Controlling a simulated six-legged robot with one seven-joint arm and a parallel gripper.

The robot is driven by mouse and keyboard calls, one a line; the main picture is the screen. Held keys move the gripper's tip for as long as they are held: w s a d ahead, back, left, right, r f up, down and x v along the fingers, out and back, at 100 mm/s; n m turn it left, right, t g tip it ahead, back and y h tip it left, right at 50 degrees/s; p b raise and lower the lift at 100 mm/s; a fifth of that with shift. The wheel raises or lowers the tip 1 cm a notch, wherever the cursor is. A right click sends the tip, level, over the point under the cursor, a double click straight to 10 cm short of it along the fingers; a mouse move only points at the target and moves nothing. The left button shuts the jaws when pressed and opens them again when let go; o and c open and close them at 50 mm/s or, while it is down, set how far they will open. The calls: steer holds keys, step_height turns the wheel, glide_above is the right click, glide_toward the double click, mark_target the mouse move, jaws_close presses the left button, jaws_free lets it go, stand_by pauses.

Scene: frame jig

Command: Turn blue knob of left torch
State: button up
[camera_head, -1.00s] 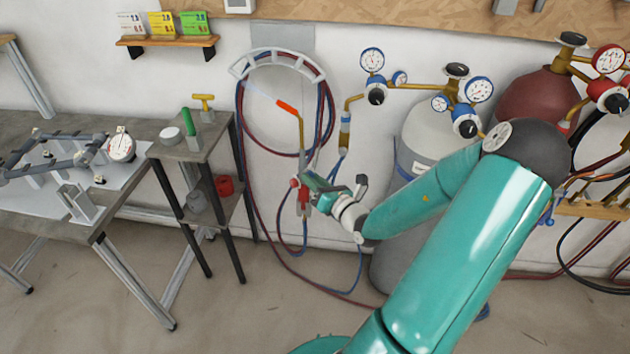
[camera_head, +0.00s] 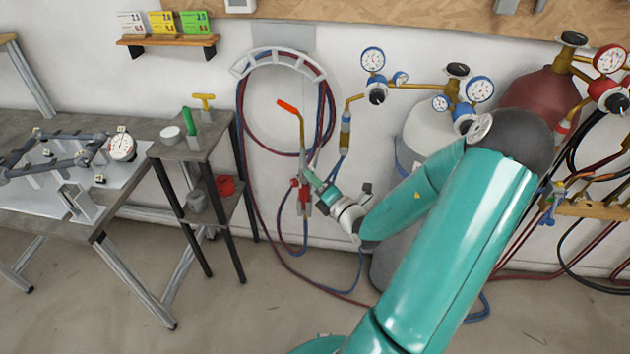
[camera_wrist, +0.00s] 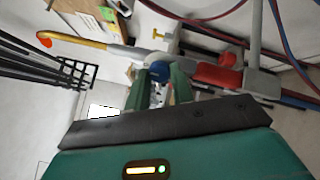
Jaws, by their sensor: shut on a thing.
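The left torch (camera_head: 301,134) hangs upright by the wall, with a bent brass tube and an orange tip. It also crosses the upper part of the wrist view (camera_wrist: 118,52), with its tip at the left. The blue knob (camera_wrist: 158,70) sits on the torch body between my two green fingers. My gripper (camera_wrist: 160,78) is shut on the blue knob, one finger on each side. In the head view my gripper (camera_head: 311,180) reaches the torch's lower body from the right and hides the blue knob. A red part (camera_wrist: 222,73) of the torch shows right of the fingers.
Red and blue hoses (camera_head: 240,120) loop over a wall hanger (camera_head: 277,60) and down to the floor. A grey cylinder (camera_head: 425,130) with gauges stands behind my arm. A small shelf table (camera_head: 195,150) stands left of the torch, with floor between.

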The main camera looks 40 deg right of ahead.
stand_by(0.3)
steer(key=o, duration=1)
steer(key=s+a, duration=0.1)
steer(key=s, duration=1.2)
steer(key=shift+s+a+f, duration=0.3)
steer(key=shift+s+f, duration=0.05)
